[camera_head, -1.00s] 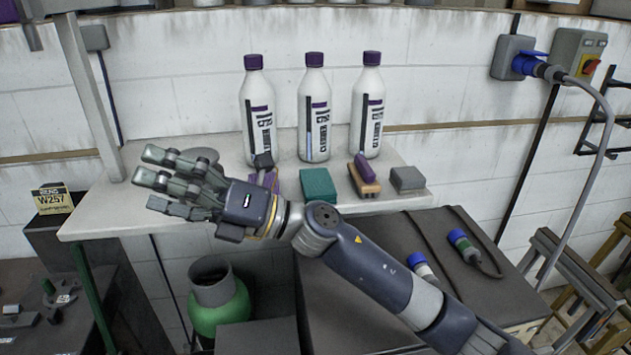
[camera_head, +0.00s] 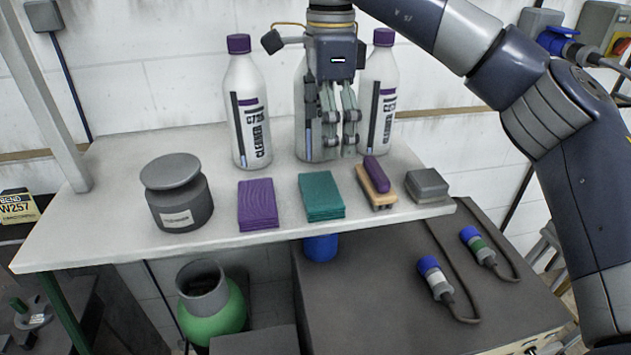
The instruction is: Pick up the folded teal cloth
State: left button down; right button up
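The folded teal cloth (camera_head: 322,196) lies flat on the pale shelf (camera_head: 110,226), between a folded purple cloth (camera_head: 258,205) and a wooden brush with a purple handle (camera_head: 376,183). My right gripper (camera_head: 331,152) points down above the shelf, behind the teal cloth and in front of the middle bottle. Its fingers hang apart with gaps between them. It is empty and not touching the cloth. The whole top of the teal cloth is visible. My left gripper is out of view.
Three white bottles with purple caps stand at the back; the left one (camera_head: 247,110) is fully visible. A dark lidded jar (camera_head: 180,195) stands left of the cloths. A grey block (camera_head: 427,185) sits at the right end. The shelf's front edge is just before the cloths.

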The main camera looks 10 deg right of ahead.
aim_at(327, 188)
jog(key=shift+s+f, duration=0.75)
jog(key=shift+f, duration=0.05)
notch_tip(327, 188, down, 3)
jog(key=shift+r, duration=0.1)
jog(key=shift+w+f+p, duration=0.2)
jog(key=shift+f+p, duration=0.1)
jog(key=shift+p, duration=0.05)
notch_tip(327, 188, down, 4)
jog(key=shift+p, duration=1.25)
jog(key=shift+f, duration=0.35)
jog(key=shift+w+f, duration=0.1)
jog(key=shift+f, duration=0.05)
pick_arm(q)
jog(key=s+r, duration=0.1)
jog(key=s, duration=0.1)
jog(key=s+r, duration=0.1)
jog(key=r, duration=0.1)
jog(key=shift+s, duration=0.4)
pick_arm(e)
jog(key=c, duration=0.7)
